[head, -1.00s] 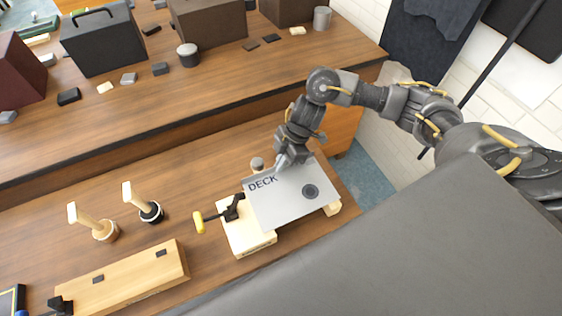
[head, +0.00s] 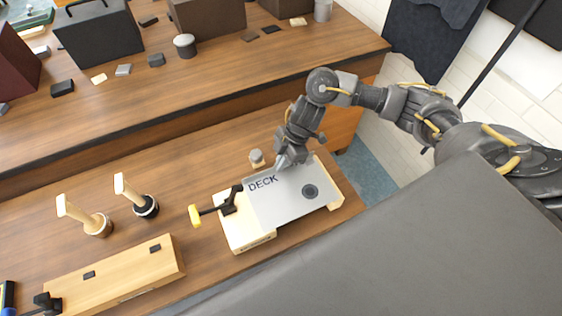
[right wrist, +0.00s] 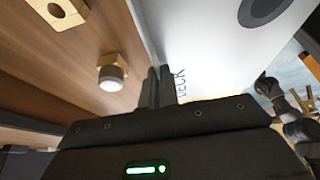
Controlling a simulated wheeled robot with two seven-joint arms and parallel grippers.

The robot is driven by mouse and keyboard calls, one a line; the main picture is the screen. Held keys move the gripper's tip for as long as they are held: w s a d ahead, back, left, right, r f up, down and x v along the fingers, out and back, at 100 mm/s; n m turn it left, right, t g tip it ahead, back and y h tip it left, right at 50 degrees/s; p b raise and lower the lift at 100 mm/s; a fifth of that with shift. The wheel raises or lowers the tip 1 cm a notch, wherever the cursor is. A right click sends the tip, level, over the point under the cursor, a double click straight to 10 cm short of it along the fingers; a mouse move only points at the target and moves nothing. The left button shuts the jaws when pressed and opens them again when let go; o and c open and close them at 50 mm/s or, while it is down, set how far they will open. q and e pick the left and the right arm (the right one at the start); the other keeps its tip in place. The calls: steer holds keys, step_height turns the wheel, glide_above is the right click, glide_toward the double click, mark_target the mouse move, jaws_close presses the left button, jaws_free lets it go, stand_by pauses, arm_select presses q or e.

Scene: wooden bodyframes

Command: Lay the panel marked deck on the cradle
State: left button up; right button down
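The pale grey panel marked DECK (head: 288,203), with a dark round spot, lies over the light wooden cradle (head: 240,240) in the head view. It looks close to level; I cannot tell if it rests fully on the cradle. My right gripper (head: 284,166) is at the panel's far edge, near the lettering. In the right wrist view the fingers (right wrist: 158,88) are close together at the panel's edge (right wrist: 205,45), shut on it. My left gripper is not in view.
A grey-capped peg (head: 256,157) stands just behind the panel. Two wooden-handled tools (head: 97,222) stand to the left. A long wooden block (head: 115,277) lies at the front left. Cases and small parts lie on the rear bench (head: 220,70).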

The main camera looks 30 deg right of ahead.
steer(key=shift+f+p, duration=0.2)
steer(key=shift+p, duration=0.5)
stand_by(1.4)
steer(key=c, duration=1)
jaws_free()
steer(key=shift+c, duration=0.2)
steer(key=shift+r, duration=0.1)
step_height(320, 180, up, 7)
steer(key=p, duration=0.7)
steer(key=shift+p, duration=0.35)
